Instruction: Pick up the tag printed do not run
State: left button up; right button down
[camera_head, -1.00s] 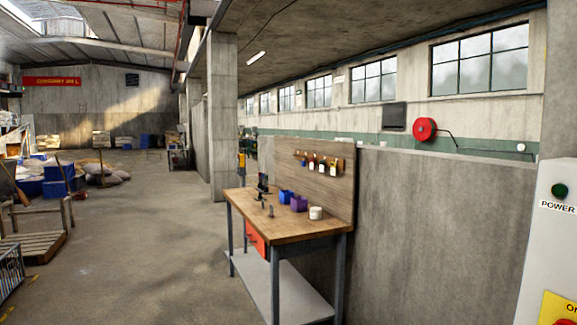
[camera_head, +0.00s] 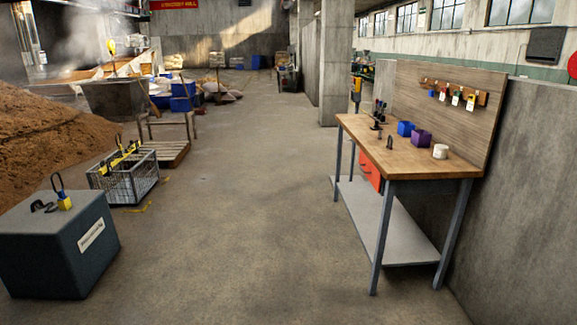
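Several small tags hang from a wooden rail (camera_head: 453,91) on the back board of the workbench (camera_head: 410,152) at the right. One white tag (camera_head: 470,102) hangs near the rail's right end, and another white tag (camera_head: 455,100) hangs beside it. They are too small for me to read any print, so I cannot tell which says do not run. Neither of my grippers shows in the head view.
The bench top holds blue and purple boxes (camera_head: 421,138) and a white cup (camera_head: 440,151). A dark grey box (camera_head: 58,245) with a padlock on top stands at front left, near a wire basket (camera_head: 125,178). The middle floor (camera_head: 235,200) is clear.

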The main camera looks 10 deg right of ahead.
aim_at(442, 93)
jog(key=i, duration=4.15)
jog(key=i+z, duration=0.1)
jog(key=i, duration=0.55)
jog(key=i+j+z, duration=0.1)
jog(key=i, duration=0.55)
jog(key=i+z, duration=0.1)
jog(key=z, duration=2.85)
